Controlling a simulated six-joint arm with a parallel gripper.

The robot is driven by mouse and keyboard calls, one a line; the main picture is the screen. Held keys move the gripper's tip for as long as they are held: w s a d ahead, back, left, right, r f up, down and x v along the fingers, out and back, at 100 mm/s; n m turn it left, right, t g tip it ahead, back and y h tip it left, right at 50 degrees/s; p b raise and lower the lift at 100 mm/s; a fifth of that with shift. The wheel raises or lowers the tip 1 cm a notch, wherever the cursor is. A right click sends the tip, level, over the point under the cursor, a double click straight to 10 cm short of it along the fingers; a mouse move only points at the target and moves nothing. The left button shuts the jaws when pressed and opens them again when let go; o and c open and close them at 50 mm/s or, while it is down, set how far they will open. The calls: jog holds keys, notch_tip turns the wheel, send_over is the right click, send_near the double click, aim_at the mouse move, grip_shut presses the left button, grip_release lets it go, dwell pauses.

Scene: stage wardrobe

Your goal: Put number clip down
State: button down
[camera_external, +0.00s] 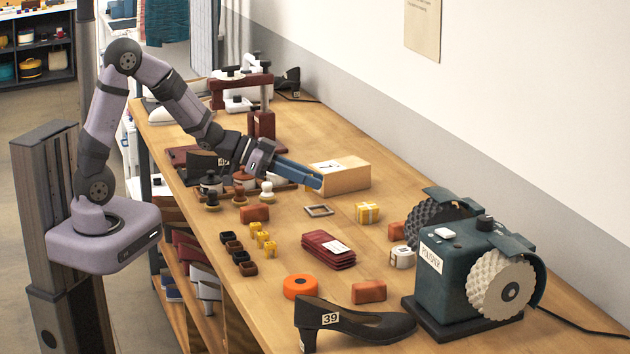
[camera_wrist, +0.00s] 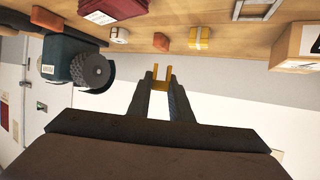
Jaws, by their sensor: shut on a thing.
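My gripper (camera_external: 318,185) has blue fingers in the outside view. It is shut on a yellow U-shaped number clip (camera_wrist: 160,86), which shows between the fingertips in the wrist view, its two prongs pointing away from me. The held clip is hard to make out in the outside view, where the fingertips are in front of a wooden box (camera_external: 345,178). Several similar yellow clips (camera_external: 264,240) stand in a row on the workbench (camera_external: 385,285). A dark shoe with a "39" tag (camera_external: 352,324) stands at the front edge.
Brushes (camera_external: 239,190) stand near my gripper. A polisher (camera_external: 448,275) fills the right end. A maroon stack (camera_external: 328,249), an orange roll (camera_external: 300,287) and a metal frame (camera_external: 318,210) lie mid-bench, with bare wood between them.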

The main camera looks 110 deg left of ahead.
jog(key=shift+n+y, duration=0.4)
jog(key=shift+y, duration=0.1)
jog(key=shift+s+a+f+b, duration=0.15)
jog(key=shift+a+f+b, duration=0.05)
jog(key=shift+f, duration=1.7)
jog(key=shift+s+a+f+b, duration=0.15)
jog(key=shift+a+f, duration=0.05)
jog(key=shift+f, duration=1.65)
jog(key=shift+s+a+f+b, duration=0.15)
jog(key=shift+a+f+b, duration=0.05)
jog(key=shift+f, duration=1.7)
jog(key=shift+f, duration=0.15)
jog(key=c, duration=1.6)
grip_release()
